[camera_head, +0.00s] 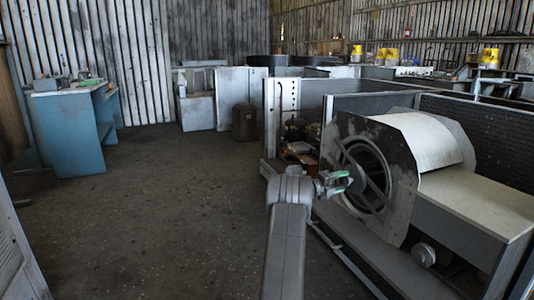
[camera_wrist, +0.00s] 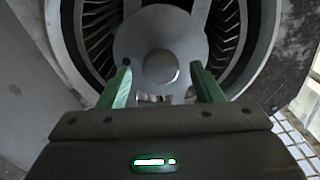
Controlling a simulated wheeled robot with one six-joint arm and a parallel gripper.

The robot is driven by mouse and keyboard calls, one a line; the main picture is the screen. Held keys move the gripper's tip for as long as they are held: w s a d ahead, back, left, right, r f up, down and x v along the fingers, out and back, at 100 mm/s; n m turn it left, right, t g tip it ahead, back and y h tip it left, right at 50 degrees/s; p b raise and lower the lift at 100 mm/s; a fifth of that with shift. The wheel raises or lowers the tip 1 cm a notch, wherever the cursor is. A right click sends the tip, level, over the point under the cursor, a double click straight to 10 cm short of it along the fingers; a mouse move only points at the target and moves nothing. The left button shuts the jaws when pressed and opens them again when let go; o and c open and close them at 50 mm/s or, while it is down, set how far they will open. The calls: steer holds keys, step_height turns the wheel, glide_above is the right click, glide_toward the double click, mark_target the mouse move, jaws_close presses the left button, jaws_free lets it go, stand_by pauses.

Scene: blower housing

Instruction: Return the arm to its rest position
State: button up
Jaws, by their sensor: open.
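My gripper (camera_head: 343,182) is at the end of my grey arm, in front of the round opening of the blower housing (camera_head: 393,137). In the wrist view my gripper (camera_wrist: 162,85) has two green fingers set wide apart, with nothing between them. Beyond the fingers is a grey disc-shaped hub (camera_wrist: 160,35) with a round centre boss, inside the bladed blower wheel (camera_wrist: 228,35). The gap between the fingertips and the hub cannot be judged exactly.
A pale metal box section (camera_head: 475,205) is right of the housing. Low frame panels (camera_head: 300,100) stand behind it. A blue workbench (camera_head: 70,130) is at the left. A dark drum (camera_head: 244,122) stands further back. The floor (camera_head: 150,215) at left and centre is clear.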

steer(key=shift+x, duration=0.8)
steer(key=shift+a, duration=0.1)
